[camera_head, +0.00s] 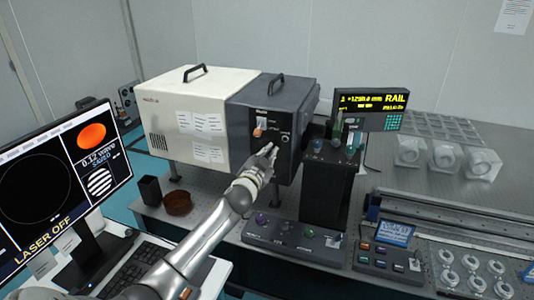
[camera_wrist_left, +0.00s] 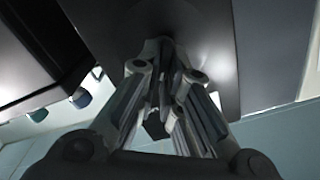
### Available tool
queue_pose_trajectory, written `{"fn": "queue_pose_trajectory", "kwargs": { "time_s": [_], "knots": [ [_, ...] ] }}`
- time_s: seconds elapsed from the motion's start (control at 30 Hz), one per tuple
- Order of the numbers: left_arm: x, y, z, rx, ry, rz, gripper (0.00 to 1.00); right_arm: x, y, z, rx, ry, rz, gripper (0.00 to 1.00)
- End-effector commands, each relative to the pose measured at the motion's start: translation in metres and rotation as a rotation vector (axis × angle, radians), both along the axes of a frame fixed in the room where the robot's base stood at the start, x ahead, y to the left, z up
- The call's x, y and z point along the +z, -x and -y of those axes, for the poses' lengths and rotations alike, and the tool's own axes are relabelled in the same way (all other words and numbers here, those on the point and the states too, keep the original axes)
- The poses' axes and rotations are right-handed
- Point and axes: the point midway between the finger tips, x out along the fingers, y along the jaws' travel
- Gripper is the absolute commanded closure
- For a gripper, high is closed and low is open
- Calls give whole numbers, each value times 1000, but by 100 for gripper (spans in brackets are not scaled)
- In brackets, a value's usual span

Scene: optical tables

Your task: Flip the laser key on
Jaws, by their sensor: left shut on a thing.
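The laser housing has a cream half (camera_head: 185,95) and a dark grey half (camera_head: 300,105). A black control panel (camera_head: 263,118) on its front carries an orange knob (camera_head: 258,132) and a small round fitting (camera_head: 285,138). My left gripper (camera_head: 271,149) reaches up to the lower part of this panel, below the orange knob. In the left wrist view its fingers (camera_wrist_left: 168,62) come together against a dark surface (camera_wrist_left: 205,35). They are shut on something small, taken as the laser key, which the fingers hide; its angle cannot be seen. The monitor (camera_head: 60,190) reads LASER OFF. My right gripper is not in view.
A dark post (camera_head: 326,190) with knobs on top stands just right of my left gripper. A rail display (camera_head: 371,108) is behind it. A brown round dish (camera_head: 178,203) and a black box (camera_head: 150,190) stand left of my arm. A keyboard (camera_head: 135,270) lies in front.

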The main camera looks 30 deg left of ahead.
Motion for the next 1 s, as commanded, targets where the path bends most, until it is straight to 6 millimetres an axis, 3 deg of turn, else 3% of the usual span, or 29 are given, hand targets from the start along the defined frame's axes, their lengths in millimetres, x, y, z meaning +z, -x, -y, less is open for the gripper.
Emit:
{"fn": "queue_pose_trajectory", "kwargs": {
  "time_s": [0.7,1.0],
  "knots": [
    [-8,-1,6,-2,-657,-159,100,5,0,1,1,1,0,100],
    [-12,-1,6,-1,-861,-209,100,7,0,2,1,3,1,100]
  ]
}}
